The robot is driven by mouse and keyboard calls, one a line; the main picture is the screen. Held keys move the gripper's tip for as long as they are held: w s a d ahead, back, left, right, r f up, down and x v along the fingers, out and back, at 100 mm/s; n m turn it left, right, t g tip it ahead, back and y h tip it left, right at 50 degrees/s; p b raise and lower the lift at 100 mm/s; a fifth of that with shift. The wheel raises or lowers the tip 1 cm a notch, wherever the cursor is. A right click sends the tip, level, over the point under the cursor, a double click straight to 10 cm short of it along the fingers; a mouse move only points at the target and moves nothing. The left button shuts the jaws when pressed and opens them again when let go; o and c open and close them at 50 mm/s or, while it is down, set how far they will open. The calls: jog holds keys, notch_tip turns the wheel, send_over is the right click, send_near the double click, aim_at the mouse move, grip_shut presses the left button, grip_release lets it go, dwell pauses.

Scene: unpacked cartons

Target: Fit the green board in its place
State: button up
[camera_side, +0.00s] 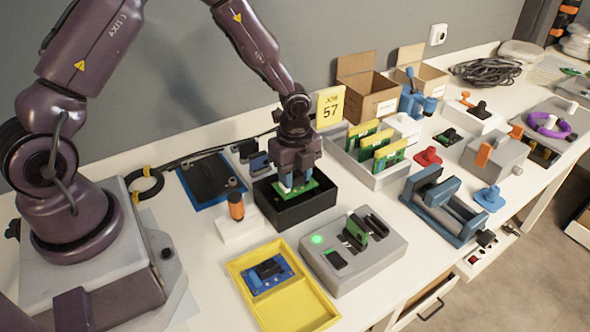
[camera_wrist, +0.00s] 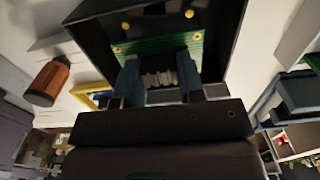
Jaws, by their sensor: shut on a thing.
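My gripper (camera_side: 295,185) points down into the open black box (camera_side: 300,213), shut on a green board (camera_side: 284,190). In the wrist view the green board (camera_wrist: 157,44) lies across the two blue-grey fingertips (camera_wrist: 160,78), inside the walls of the black box (camera_wrist: 232,30). Yellow round spots show near the board's edge and beyond it. The side view does not show whether the board touches the box floor; the fingers and box wall hide part of it. Another green board (camera_side: 355,230) stands upright in a grey fixture (camera_side: 352,262) with a lit green light.
A yellow tray (camera_side: 300,308) with a blue board is in front. A white block with an orange-and-black piece (camera_side: 236,208) stands close left of the box. A grey rack (camera_side: 385,178) of upright green-and-yellow boards is close right. A blue clamp frame (camera_side: 445,207) stands farther right.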

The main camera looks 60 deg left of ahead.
aim_at(295, 187)
jog(key=shift+f, duration=1.9)
jog(key=o, duration=1.1)
jog(key=shift+c, duration=0.2)
notch_tip(295, 187, up, 13)
jog(key=shift+r, duration=0.1)
